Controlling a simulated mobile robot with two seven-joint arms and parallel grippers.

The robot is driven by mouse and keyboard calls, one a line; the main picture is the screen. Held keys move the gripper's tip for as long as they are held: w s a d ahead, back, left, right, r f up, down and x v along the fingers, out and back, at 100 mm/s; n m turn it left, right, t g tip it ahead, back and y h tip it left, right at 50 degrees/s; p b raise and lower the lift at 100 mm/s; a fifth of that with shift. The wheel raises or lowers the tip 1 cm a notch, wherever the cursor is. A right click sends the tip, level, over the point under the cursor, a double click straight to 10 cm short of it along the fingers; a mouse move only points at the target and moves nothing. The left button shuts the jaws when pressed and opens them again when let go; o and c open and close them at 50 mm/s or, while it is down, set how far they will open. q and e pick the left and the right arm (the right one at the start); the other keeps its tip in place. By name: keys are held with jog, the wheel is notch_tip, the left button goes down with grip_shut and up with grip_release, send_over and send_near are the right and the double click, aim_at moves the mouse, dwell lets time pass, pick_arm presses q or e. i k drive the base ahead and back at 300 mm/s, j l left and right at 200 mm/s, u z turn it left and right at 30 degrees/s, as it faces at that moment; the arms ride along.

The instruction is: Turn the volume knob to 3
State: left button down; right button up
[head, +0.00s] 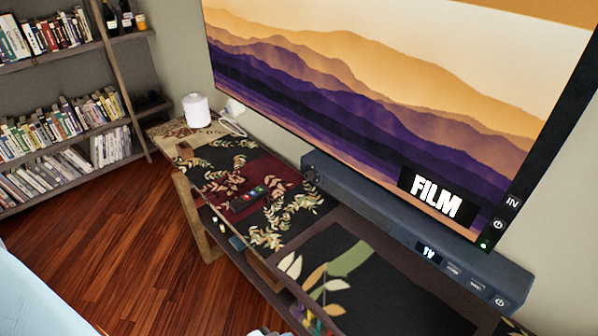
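A dark blue-grey soundbar (385,220) lies along the back of the cabinet under the television. To the right of the display are small labelled buttons (454,269) and a power symbol (501,302) near the right end. I cannot make out a volume knob or a volume number for certain. Neither of my grippers is in view.
A large television (380,100) shows mountains and the word "FILM". The patterned cabinet (210,153) holds a dark remote-like object (248,198) and a white cylinder (196,110). A bookshelf (60,150) stands left. Wooden floor (110,230) lies open before the cabinet.

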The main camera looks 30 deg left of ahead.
aim_at(309, 176)
jog(key=i+j+z, duration=0.15)
jog(key=j, duration=1)
jog(key=j+z, duration=0.15)
jog(key=j, duration=1)
jog(key=k+j+z, duration=0.15)
jog(key=j, duration=1)
jog(key=j+z, duration=0.1)
jog(key=j, duration=1.1)
